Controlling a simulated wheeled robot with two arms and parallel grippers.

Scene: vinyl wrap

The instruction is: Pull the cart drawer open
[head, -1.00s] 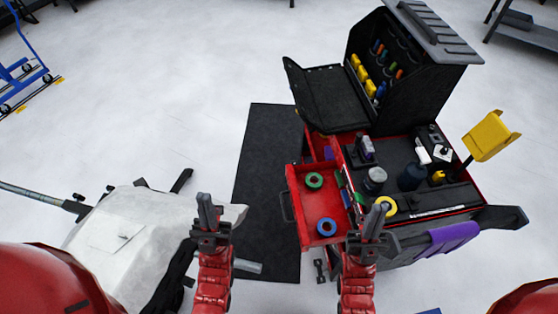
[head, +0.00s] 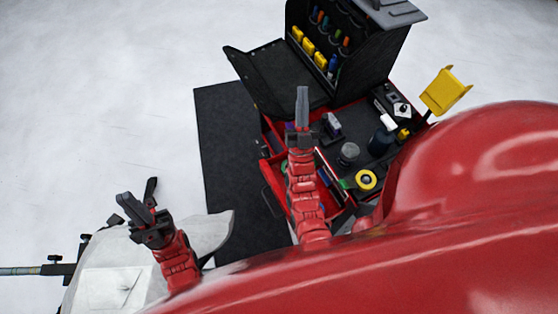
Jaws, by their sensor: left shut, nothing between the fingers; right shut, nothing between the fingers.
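The red tool cart (head: 357,118) stands right of centre in the head view, with its dark lid raised at the back. A red drawer (head: 275,180) sticks out from its left side, with a dark handle (head: 268,203) along its outer edge. My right gripper (head: 302,92) is shut and empty, seen over the cart's left part beyond the drawer. My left gripper (head: 128,205) is shut and empty at the left, apart from the cart, over the pale panel.
A black mat (head: 225,140) lies on the floor left of the cart. A pale panel (head: 105,290) is at lower left. A yellow tape roll (head: 366,180) and several bottles stand on the cart top. My red body covers the lower right. The floor at upper left is clear.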

